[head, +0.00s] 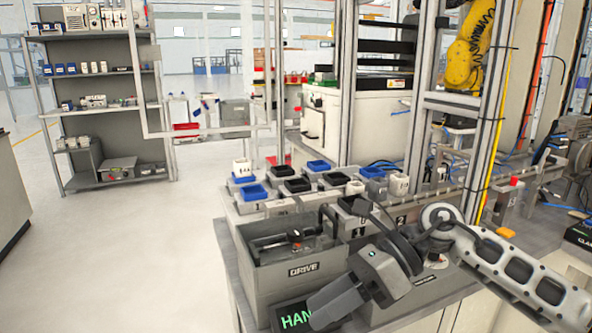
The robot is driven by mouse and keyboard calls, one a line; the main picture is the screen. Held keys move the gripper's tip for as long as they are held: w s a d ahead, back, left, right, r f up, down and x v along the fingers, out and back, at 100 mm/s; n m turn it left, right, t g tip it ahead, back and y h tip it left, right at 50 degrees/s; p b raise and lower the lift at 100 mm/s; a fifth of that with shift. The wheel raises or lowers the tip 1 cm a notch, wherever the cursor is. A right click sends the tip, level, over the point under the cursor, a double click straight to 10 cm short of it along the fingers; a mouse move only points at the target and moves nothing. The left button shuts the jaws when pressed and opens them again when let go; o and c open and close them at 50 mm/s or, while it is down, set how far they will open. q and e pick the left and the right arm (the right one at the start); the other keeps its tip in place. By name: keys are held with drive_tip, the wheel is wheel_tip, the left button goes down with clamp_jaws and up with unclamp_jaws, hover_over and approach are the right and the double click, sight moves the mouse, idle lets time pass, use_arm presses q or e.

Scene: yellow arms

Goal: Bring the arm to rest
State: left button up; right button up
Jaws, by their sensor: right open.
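My right arm (520,278) comes in from the lower right, over the front of the grey workbench. It bends at a round joint and its end points down and to the left. My right gripper (335,302) is open, in front of the bin marked DRIVE (272,270) and near the black sign with green letters (295,317). I see nothing held in it, though its fingertips are hard to make out. My left arm and gripper are not in view.
Several small bins with blue and black inserts (252,192) stand on the bench behind the DRIVE bin. Metal frame posts (420,130) rise at the bench's back right. A grey shelf (103,105) stands far left. The floor (120,250) left of the bench is clear.

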drive_tip(key=s+a+r+m+t+y, duration=0.1)
drive_tip(key=s+a+m+y, duration=0.2)
drive_tip(key=a+m+y, duration=0.35)
drive_tip(key=w+d+f+m+t+h, duration=0.1)
drive_tip(key=d+f+m+t+h, duration=0.4)
drive_tip(key=m, duration=0.6)
drive_tip(key=d+f+m+t+h, duration=0.15)
drive_tip(key=f+m+t, duration=0.25)
drive_tip(key=m+t, duration=0.55)
drive_tip(key=w+d+f+m+t+h, duration=0.1)
drive_tip(key=d+f+m+t+h, duration=0.3)
drive_tip(key=m, duration=0.8)
drive_tip(key=s+d+f+m+g+h, duration=0.2)
drive_tip(key=s+d+f+m, duration=0.1)
drive_tip(key=s+f+m, duration=0.2)
drive_tip(key=s+d+f+m+g+h, duration=0.2)
drive_tip(key=s+d+f+m+g, duration=0.1)
drive_tip(key=s+f, duration=0.4)
wheel_tip(320, 180, down, 3)
drive_tip(key=shift+s+f+m+h, duration=0.1)
drive_tip(key=shift+s+m+h, duration=0.15)
drive_tip(key=shift+m, duration=0.65)
drive_tip(key=shift+g, duration=0.25)
